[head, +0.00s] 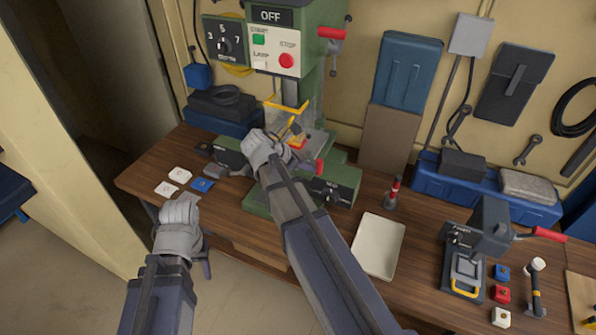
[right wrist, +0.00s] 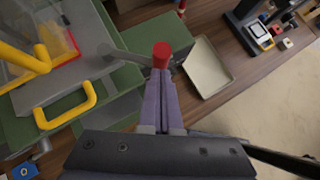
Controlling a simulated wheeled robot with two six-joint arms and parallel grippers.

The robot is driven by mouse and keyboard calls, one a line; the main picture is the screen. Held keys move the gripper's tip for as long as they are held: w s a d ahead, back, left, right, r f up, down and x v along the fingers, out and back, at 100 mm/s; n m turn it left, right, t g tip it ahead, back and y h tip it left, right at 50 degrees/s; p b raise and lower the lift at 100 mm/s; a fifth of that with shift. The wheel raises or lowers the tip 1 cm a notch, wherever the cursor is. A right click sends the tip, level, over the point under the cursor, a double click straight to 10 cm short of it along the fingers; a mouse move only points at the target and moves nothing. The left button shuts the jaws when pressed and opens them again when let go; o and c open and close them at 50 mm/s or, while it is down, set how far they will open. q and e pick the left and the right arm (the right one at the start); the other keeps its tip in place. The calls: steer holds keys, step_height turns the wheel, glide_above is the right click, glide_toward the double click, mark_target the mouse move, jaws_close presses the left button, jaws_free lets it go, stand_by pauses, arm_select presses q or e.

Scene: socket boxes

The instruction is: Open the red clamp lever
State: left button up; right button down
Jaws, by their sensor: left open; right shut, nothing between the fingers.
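The clamp lever is a grey arm with a red knob (right wrist: 162,52) at its end; it sits beside the green drill-press base (head: 257,203). In the head view its red end (head: 319,167) shows just right of my right wrist. My right gripper (right wrist: 161,78) is shut with nothing between its fingers. Its tips are at the near side of the red knob, overlapping it in the wrist view; I cannot tell whether they touch. In the head view my right wrist hides part of the clamp. My left gripper (head: 206,266) is open and empty, low in front of the bench.
A yellow handle (right wrist: 70,105) and clear guard stand left of the lever. A pale tray (head: 378,246) lies to the right, with a red-topped bottle (head: 393,193) behind it. A small press (head: 480,240) with a red handle stands further right. White and blue pieces lie at left.

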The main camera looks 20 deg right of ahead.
mark_target(322, 162)
steer(key=shift+w+d+r, duration=0.1)
steer(key=shift+d, duration=0.75)
steer(key=shift+w+d+r, duration=0.1)
steer(key=shift+d, duration=0.7)
steer(key=shift+s+d+n+t, duration=0.35)
steer(key=shift+d+n+t, duration=0.35)
steer(key=shift+n, duration=0.1)
steer(key=shift+w+d+n+t+y, duration=0.25)
steer(key=shift+d+n+t, duration=0.1)
steer(key=shift+d+n, duration=0.2)
steer(key=shift+w+d+n+t+y, duration=0.2)
steer(key=shift+d+n+t, duration=0.2)
steer(key=shift+d, duration=0.2)
